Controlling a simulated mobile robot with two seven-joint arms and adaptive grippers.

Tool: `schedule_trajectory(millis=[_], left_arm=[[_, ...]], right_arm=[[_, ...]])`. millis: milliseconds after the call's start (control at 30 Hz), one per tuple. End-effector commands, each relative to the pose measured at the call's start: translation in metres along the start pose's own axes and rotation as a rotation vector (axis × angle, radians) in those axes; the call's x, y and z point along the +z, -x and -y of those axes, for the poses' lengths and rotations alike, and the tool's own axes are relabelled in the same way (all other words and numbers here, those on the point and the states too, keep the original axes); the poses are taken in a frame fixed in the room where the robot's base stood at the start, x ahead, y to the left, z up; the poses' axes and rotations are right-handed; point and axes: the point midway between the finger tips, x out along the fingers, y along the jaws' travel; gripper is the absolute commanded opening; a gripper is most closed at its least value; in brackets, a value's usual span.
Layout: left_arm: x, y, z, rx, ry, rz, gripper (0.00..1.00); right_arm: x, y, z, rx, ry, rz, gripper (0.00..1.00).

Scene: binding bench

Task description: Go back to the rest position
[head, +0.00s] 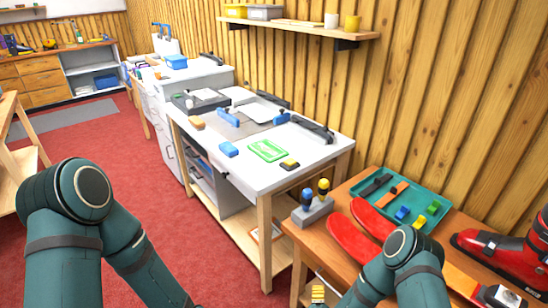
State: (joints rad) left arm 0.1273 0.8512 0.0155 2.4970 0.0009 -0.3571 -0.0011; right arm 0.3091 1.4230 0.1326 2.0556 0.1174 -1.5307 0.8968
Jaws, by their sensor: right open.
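My right arm (408,265) is bent, with its elbow over the front of the wooden table at the lower right. Its forearm runs down and left out of the picture. A small yellow ridged piece at the bottom edge seems to be the tip of my right gripper (318,294); the rest is cut off. I see nothing held there. My left arm (78,210) is bent at the lower left, over the red floor. Its forearm runs down and right, and its gripper is outside the view.
The wooden table (345,193) bears red skis (352,247), a teal tray (428,193), a red ski boot (510,250) and a grey holder (312,212) with two screwdrivers. A white-topped bench (310,155) stands behind it. Red floor (190,235) is clear between my left arm and the bench.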

Motion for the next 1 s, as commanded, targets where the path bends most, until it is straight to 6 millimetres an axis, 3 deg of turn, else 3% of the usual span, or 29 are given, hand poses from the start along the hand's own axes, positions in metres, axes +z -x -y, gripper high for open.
schedule_trajectory(millis=[167,400,600,767,1000], left_arm=[[0.0,0.0,0.0,0.0,0.0,0.0,0.0],[0.0,0.0,0.0,0.0,0.0,0.0,0.0],[0.0,0.0,0.0,0.0,0.0,0.0,0.0],[0.0,0.0,0.0,0.0,0.0,0.0,0.0],[0.0,0.0,0.0,0.0,0.0,0.0,0.0]], right_arm=[[0.017,0.031,0.012,0.161,0.343,0.28,0.41],[0.024,0.111,0.011,0.308,0.793,0.693,0.41],[0.017,0.171,0.006,0.353,1.028,0.953,0.41],[0.014,0.191,0.003,0.362,1.092,1.037,0.41],[0.014,0.192,0.003,0.363,1.096,1.044,0.41]])
